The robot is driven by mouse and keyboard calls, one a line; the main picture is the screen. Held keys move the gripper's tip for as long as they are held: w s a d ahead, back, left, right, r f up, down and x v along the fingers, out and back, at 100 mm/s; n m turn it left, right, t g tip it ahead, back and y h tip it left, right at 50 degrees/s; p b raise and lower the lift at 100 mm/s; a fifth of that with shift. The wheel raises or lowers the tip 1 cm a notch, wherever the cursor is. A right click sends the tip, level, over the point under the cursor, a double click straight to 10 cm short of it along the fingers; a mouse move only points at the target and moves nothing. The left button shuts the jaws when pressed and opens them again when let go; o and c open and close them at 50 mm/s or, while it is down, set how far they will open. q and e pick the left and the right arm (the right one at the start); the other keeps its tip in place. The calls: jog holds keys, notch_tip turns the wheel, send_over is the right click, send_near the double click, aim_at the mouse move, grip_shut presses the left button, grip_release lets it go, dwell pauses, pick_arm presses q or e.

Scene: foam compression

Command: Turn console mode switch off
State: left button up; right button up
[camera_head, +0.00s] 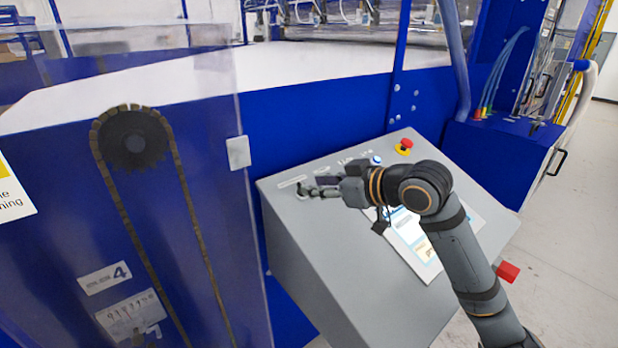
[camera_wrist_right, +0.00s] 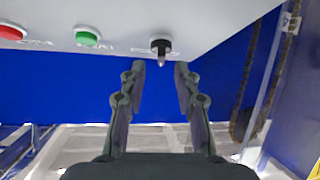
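The grey console (camera_head: 310,245) has a sloping top panel. The mode switch, a small black knob (camera_wrist_right: 161,47) with a narrow lever, shows in the right wrist view on the pale panel. My right gripper (camera_head: 304,191) is at the upper left of the console panel. In the right wrist view its two fingers (camera_wrist_right: 160,68) are apart, one on each side of the knob's line, with a gap to the lever. Nothing is held. My left gripper is not in view.
A red emergency button (camera_head: 404,146) and a blue-topped button (camera_head: 376,160) sit along the console's back edge. A green button (camera_wrist_right: 87,37) and a red button (camera_wrist_right: 12,32) are left of the knob. A lit screen (camera_head: 418,240) is partly behind my arm. A chain guard stands left.

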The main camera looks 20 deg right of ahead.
jog(key=shift+p+x, duration=0.35)
jog(key=shift+x, duration=1.25)
jog(key=shift+s+a, duration=0.1)
grip_shut()
